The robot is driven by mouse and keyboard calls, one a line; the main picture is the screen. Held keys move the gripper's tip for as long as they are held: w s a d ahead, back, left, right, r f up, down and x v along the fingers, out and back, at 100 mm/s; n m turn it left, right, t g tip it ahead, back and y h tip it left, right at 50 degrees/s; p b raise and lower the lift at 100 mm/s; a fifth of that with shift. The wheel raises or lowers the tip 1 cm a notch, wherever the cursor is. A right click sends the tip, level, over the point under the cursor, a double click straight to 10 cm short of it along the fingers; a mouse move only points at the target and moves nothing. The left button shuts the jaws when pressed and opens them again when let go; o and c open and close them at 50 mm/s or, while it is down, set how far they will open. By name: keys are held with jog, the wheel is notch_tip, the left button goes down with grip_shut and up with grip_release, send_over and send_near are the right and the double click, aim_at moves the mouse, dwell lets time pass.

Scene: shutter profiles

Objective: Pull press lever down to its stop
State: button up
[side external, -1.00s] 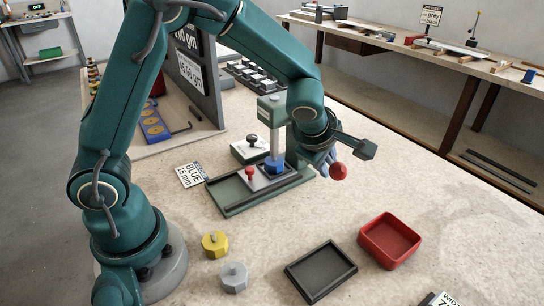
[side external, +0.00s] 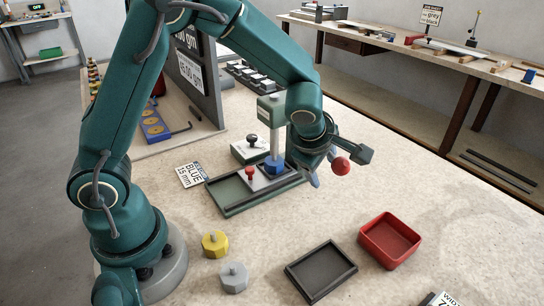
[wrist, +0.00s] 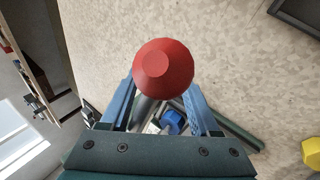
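The press lever ends in a red ball knob (side external: 341,166), close in front of my wrist camera (wrist: 163,68). Its grey rod (wrist: 145,108) runs back from the knob between my fingers. My gripper (side external: 322,166) is at the lever, its two blue fingers standing wide apart on either side of the rod in the wrist view (wrist: 160,105). I see no finger closed on it. The green press head (side external: 270,108) stands on a grey column over a blue piece (side external: 273,165). My arm hides the lever's pivot in the side view.
A yellow piece (side external: 215,243), grey piece (side external: 234,276), dark tray (side external: 321,272) and red bin (side external: 389,240) stand nearer. The table right of the press is clear.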

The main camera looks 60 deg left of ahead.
jog(key=shift+s+d+r, duration=0.3)
jog(key=shift+d+r, duration=0.1)
jog(key=shift+d, duration=0.05)
jog(key=s+d+r, duration=0.2)
jog(key=d, duration=0.1)
jog(key=shift+s+r, duration=0.25)
jog(key=shift+a, duration=0.1)
dwell(0.3)
jog(key=v, duration=0.5)
jog(key=shift+r, duration=0.1)
jog(key=shift+s+d+r, duration=0.7)
jog(key=shift+d+r, duration=0.2)
jog(key=shift+r, duration=0.05)
jog(key=shift+s+d+r, duration=0.7)
jog(key=shift+d+r, duration=0.2)
jog(key=shift+r, duration=0.05)
